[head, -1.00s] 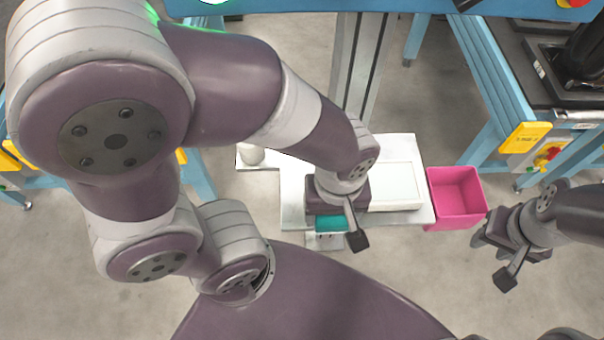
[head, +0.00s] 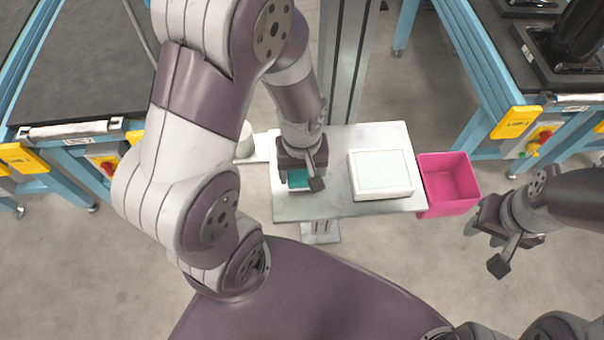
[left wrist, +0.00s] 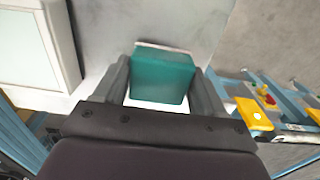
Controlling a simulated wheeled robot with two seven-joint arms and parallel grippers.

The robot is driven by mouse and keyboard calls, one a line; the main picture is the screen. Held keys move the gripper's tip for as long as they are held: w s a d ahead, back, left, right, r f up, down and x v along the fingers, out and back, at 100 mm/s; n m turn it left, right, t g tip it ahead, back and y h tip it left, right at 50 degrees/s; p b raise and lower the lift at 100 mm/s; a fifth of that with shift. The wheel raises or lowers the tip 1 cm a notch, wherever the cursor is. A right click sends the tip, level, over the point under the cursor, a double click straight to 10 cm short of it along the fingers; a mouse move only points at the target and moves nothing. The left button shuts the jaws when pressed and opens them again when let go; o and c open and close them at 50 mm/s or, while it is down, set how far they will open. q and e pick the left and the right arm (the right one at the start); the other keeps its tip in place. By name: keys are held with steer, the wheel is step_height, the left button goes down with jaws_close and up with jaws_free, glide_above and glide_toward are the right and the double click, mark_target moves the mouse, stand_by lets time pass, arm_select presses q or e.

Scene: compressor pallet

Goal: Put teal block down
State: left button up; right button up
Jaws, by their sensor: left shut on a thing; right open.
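The teal block (head: 298,179) is between the fingers of my left gripper (head: 299,184), over the left part of the white table (head: 335,205). In the left wrist view the teal block (left wrist: 162,78) sits between the two grey fingers of the left gripper (left wrist: 165,88), which is shut on it. A pale strip shows along the block's far edge there. I cannot tell whether the block touches the tabletop. My right gripper (head: 488,222) is open and empty, to the right of the pink bin.
A white box with a pale top (head: 381,175) stands on the table's right side. A pink bin (head: 447,184) is beside the table's right edge. A white cylindrical thing (head: 244,140) is at the table's left. Blue-framed benches stand on both sides.

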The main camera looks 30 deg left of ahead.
arm_select(q)
steer(key=shift+s+f+p, duration=0.15)
steer(key=shift+f+p, duration=0.25)
steer(key=shift+f, duration=0.25)
steer(key=shift+w+d+f, duration=0.1)
steer(key=shift+w+f, duration=0.1)
steer(key=shift+f, duration=0.1)
steer(key=o, duration=0.9)
steer(key=shift+s, duration=0.1)
steer(key=shift+o, duration=0.2)
steer(key=shift+f, duration=0.1)
